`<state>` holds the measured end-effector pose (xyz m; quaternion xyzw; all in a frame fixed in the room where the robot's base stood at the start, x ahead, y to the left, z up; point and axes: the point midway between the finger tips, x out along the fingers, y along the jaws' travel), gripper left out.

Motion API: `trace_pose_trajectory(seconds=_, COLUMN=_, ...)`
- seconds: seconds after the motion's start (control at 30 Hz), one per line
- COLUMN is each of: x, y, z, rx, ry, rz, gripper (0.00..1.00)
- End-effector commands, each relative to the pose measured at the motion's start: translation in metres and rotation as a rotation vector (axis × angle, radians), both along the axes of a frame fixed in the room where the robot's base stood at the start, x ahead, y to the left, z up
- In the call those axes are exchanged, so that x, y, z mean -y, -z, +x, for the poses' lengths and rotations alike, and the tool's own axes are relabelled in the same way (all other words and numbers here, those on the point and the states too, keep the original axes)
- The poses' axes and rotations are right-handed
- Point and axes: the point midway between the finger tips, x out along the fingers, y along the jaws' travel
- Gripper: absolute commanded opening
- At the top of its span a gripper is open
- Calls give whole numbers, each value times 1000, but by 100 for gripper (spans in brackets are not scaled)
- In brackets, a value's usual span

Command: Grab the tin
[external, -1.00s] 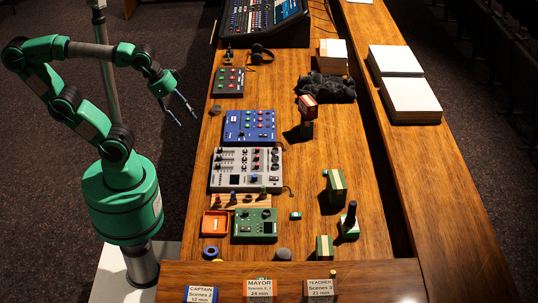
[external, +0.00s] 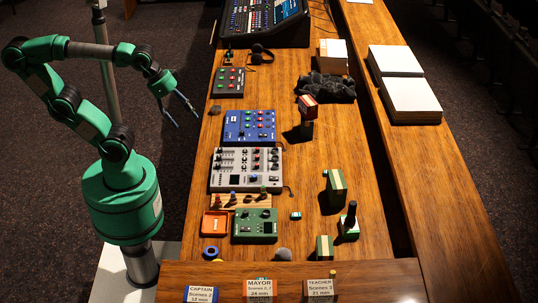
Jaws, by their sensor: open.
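My gripper (external: 187,121) is open and empty. It hangs off the left edge of the desk, left of the blue mixer (external: 249,126), and touches nothing. I cannot tell for sure which thing is the tin. Small candidates are a teal and white piece (external: 296,216) right of the green device, an orange square tray or box (external: 215,224) at the desk's left edge, and a red and cream box (external: 308,102) on a dark stand near the dark cloth. All are apart from my gripper.
A grey mixer (external: 245,169) and a green device (external: 255,226) line the left side of the desk (external: 290,185). Green and cream boxes (external: 337,185) and a dark upright object (external: 351,222) stand at right. Labelled cards (external: 260,289) stand in front. The desk's middle has free room.

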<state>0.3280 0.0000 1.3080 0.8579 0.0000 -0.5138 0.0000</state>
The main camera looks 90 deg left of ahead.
Motion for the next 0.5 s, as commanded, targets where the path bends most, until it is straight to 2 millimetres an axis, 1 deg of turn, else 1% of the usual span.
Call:
trace_pose_trajectory(seconds=0.17, x=-2, y=-1, z=3, rx=-2, ry=-16, rz=-5, gripper=69)
trace_pose_trajectory(seconds=0.27, x=-6, y=-4, z=9, rx=-8, ry=-51, rz=-16, gripper=69)
trace_pose_trajectory(seconds=0.37, x=-15, y=-7, z=20, rx=-19, ry=-118, rz=-38, gripper=69)
trace_pose_trajectory(seconds=0.5, x=-34, y=-13, z=42, rx=-40, ry=-258, rz=-82, gripper=69)
